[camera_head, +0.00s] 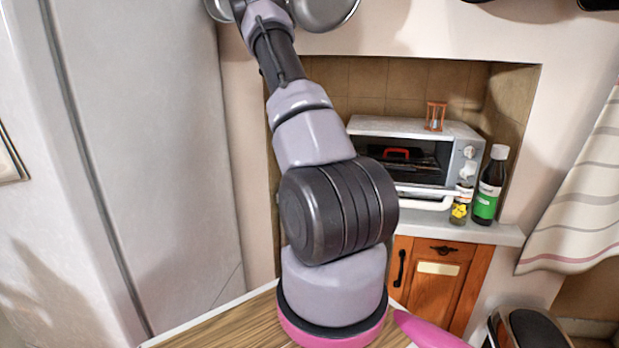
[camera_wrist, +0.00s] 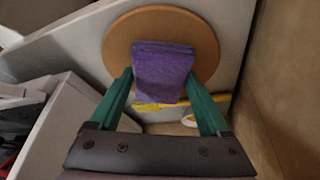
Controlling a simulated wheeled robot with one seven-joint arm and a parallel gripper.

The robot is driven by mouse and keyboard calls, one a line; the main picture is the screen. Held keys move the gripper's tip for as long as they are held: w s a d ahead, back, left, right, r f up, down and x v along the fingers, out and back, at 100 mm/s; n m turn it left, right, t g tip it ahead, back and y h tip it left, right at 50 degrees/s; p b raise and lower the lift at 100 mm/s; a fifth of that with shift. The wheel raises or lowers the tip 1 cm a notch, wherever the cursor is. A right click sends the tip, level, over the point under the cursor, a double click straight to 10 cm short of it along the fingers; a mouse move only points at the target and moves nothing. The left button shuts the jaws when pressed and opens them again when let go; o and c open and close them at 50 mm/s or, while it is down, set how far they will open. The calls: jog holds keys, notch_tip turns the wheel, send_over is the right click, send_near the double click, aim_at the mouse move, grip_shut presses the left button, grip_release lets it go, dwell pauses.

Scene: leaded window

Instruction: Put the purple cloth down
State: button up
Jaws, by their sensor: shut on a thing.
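The purple cloth (camera_wrist: 163,68) is a folded, flat-looking pad in the wrist view. My gripper (camera_wrist: 159,80) has green fingers on both sides of the cloth and is shut on it. The cloth lies in front of a round wooden board (camera_wrist: 122,38) in this view and hides its middle. I cannot tell whether the cloth touches the board. In the head view my arm rises out of the top of the frame, so neither my gripper nor the cloth shows there.
A white toaster oven (camera_head: 376,126) stands in a tiled niche, with an hourglass (camera_head: 435,116) on top. A dark bottle with a green label (camera_head: 489,186) and a small yellow-marked jar (camera_head: 459,212) stand at its right. A yellow item (camera_wrist: 150,109) lies below the cloth in the wrist view.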

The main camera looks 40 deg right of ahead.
jog(key=shift+f, duration=0.15)
jog(key=o, duration=1.3)
jog(key=v, duration=1.2)
